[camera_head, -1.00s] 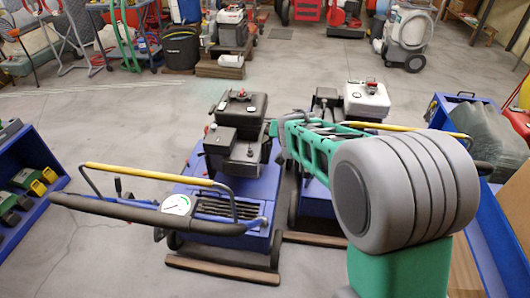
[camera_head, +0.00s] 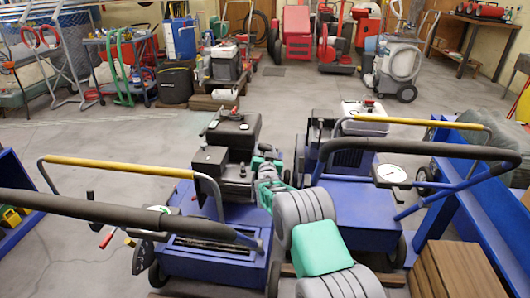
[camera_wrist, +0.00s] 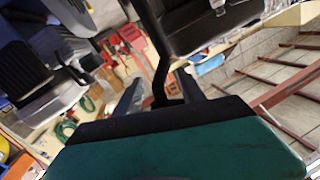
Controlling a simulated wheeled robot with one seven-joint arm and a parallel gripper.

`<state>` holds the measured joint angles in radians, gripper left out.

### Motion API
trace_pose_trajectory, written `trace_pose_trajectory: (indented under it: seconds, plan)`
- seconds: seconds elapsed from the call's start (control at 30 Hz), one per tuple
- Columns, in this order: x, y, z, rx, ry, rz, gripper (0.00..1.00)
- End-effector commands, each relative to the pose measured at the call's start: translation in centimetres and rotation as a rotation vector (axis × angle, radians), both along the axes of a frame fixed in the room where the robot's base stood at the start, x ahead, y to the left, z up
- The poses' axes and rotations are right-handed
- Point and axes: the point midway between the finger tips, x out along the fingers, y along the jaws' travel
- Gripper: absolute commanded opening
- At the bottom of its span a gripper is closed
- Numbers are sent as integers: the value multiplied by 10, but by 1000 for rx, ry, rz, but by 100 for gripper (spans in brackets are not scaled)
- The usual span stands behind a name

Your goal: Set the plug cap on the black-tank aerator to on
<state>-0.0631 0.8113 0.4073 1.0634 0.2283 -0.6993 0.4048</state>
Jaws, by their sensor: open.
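The black-tank aerator is a blue machine (camera_head: 215,255) left of centre in the head view, with a black tank (camera_head: 235,130) and dark engine at its far end. My arm reaches forward along its right side, toward the engine. The plug cap cannot be made out in either view. In the wrist view my gripper (camera_wrist: 160,90) is open, its two fingers apart. A thin black bar or hose (camera_wrist: 158,40) runs down between the fingers in the picture; I cannot tell whether it touches them. Dark engine parts (camera_wrist: 205,20) fill the top. In the head view my arm hides the fingers.
A second blue aerator (camera_head: 350,215) with a white tank (camera_head: 365,115) stands close on the right. A brown slatted box (camera_head: 460,270) and blue bench (camera_head: 480,210) are at right. Open floor (camera_head: 300,85) lies beyond.

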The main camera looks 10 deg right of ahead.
Motion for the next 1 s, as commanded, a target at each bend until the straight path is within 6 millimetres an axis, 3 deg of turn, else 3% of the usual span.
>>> trace_pose_trajectory:
  seconds: [0.17,0.73,1.0]
  plan:
    - [0,0,0,0,1,0,47]
    - [0,0,0,0,1,0,1]
    - [0,1,0,0,1,1,0]
